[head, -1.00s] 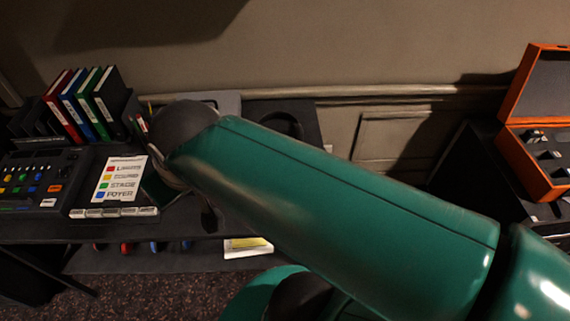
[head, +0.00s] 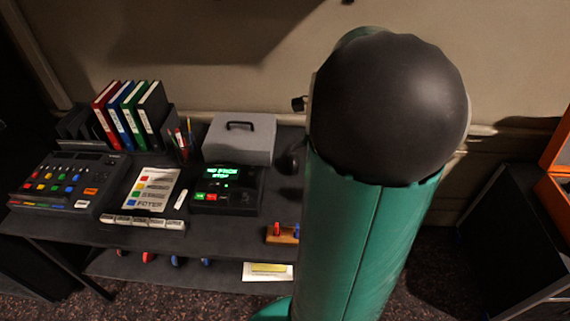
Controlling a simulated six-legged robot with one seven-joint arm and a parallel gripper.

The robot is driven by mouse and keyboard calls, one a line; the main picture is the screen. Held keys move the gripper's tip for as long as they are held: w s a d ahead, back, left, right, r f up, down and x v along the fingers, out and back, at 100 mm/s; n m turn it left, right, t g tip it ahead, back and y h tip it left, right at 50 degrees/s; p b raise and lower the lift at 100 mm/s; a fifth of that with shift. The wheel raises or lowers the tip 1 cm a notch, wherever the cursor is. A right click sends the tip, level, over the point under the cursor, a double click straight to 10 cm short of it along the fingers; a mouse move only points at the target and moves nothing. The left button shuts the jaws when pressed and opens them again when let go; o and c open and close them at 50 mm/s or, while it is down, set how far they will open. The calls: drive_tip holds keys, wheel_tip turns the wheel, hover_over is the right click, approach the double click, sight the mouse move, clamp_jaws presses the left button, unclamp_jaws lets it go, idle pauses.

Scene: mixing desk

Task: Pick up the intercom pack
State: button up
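No item is plainly marked as the intercom pack, and I cannot tell which one it is. A black device (head: 228,190) with a lit green display and red and green keys sits on the desk, in front of a grey case. A dark rounded item (head: 291,162) lies right of the case, partly hidden by my arm. My green arm with its black joint cap rises through the right half of the head view and covers the desk's right end. My gripper does not show.
The desk (head: 255,229) also holds a mixing console (head: 65,182), a colour-coded card (head: 153,190), several binders (head: 130,110), a pen holder (head: 183,143) and the grey case (head: 240,138). A small wooden stand (head: 283,234) is near the front. An orange case (head: 556,190) stands far right.

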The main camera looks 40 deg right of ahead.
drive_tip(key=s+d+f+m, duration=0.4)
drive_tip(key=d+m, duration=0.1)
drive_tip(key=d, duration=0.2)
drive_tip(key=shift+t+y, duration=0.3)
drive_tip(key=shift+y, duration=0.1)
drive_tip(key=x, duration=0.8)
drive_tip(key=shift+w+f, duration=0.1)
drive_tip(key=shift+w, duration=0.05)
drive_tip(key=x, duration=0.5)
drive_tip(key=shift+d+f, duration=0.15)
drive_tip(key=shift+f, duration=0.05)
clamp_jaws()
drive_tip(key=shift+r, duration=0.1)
